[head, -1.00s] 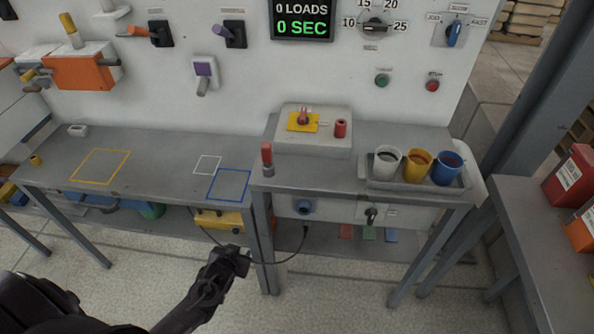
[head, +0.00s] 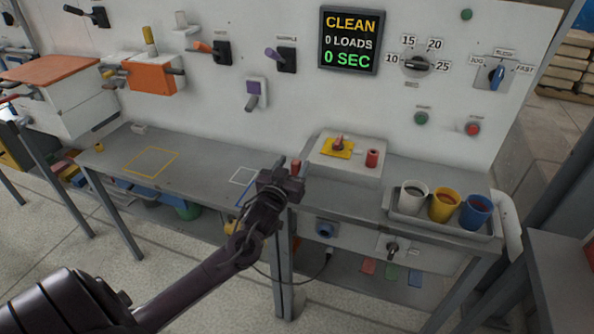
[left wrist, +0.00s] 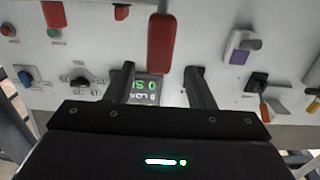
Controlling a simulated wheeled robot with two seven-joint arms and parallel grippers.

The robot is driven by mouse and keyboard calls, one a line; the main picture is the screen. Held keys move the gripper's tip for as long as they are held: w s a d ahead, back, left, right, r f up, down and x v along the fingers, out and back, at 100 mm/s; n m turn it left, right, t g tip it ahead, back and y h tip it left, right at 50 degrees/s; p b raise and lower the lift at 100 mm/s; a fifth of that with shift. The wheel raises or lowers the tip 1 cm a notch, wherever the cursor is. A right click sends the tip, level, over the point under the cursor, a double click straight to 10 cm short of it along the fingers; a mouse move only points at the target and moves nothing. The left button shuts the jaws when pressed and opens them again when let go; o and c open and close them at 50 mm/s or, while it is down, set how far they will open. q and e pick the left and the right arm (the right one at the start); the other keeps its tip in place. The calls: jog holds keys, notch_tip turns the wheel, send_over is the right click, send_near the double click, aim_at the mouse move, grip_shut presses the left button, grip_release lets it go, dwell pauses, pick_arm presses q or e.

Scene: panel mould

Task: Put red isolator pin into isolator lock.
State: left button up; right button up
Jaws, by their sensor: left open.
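The red isolator pin (head: 295,166) stands at the left end of the right bench, partly hidden behind my left gripper (head: 284,174). In the left wrist view the pin (left wrist: 162,45) hangs from the top, in line with the gap between the fingers (left wrist: 160,80). The left gripper is open and the fingers look clear of the pin on both sides. A grey box on the bench carries a yellow plate with a red switch (head: 338,147) and a short red cylinder (head: 372,158). I cannot tell which of these is the isolator lock. My right gripper is out of view.
A grey tray (head: 432,229) with white, yellow and blue cups stands at the bench's right. The wall panel has levers, a dial (head: 416,64) and a display (head: 349,41). The left bench (head: 112,168) is mostly clear, with yellow, white and blue outlines.

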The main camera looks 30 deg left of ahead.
aim_at(298, 160)
pick_arm(q)
jog(key=x, duration=0.4)
jog(key=shift+w+d+f+p, duration=0.1)
jog(key=shift+w+f+p, duration=0.1)
jog(key=shift+f+p, duration=0.15)
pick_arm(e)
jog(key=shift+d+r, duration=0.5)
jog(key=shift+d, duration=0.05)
pick_arm(q)
grip_shut()
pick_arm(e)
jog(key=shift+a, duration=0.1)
pick_arm(q)
jog(key=shift+r, duration=0.1)
